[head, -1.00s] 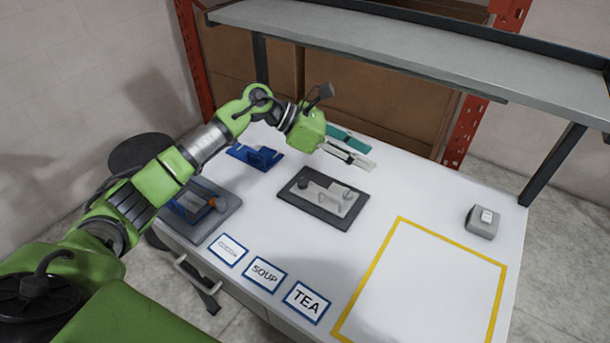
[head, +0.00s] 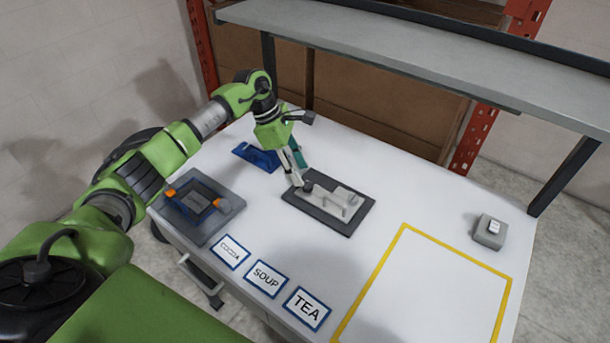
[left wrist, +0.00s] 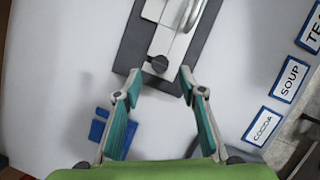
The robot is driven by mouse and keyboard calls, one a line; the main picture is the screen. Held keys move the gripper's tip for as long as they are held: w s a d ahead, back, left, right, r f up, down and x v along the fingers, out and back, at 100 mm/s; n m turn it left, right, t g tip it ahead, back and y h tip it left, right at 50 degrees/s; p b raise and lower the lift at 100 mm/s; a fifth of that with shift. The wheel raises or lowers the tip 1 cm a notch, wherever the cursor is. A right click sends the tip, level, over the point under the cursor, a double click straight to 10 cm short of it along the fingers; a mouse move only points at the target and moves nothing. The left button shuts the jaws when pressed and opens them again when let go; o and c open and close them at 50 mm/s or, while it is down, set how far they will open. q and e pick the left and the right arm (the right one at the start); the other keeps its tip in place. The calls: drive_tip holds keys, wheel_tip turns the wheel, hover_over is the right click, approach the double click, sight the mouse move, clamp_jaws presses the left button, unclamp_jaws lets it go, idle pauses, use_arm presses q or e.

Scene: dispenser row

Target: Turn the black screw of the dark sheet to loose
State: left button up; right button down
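A dark sheet (head: 330,221) with a light grey clamp-like fixture (head: 345,204) on it lies flat in the middle of the table. The black screw (head: 307,187) is a round dark knob at the fixture's left end; it also shows in the left wrist view (left wrist: 157,64). My left gripper (left wrist: 160,75) points down at it, fingers spread, with the screw in line between the fingertips. The fingers look apart from the screw; their exact height over it is hard to tell. In the head view the left fingertips (head: 298,181) are close beside the screw. My right gripper is not in view.
A grey plate (head: 231,188) with blue and orange parts lies at the left edge. Label cards, a yellow-outlined area (head: 420,300) and a grey box (head: 489,233) lie in front and right. A shelf (head: 400,60) overhangs the back.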

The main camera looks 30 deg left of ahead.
sight(308, 185)
use_arm(q)
drive_tip(key=shift+p+x, duration=0.5)
drive_tip(key=shift+x, duration=1.85)
clamp_jaws()
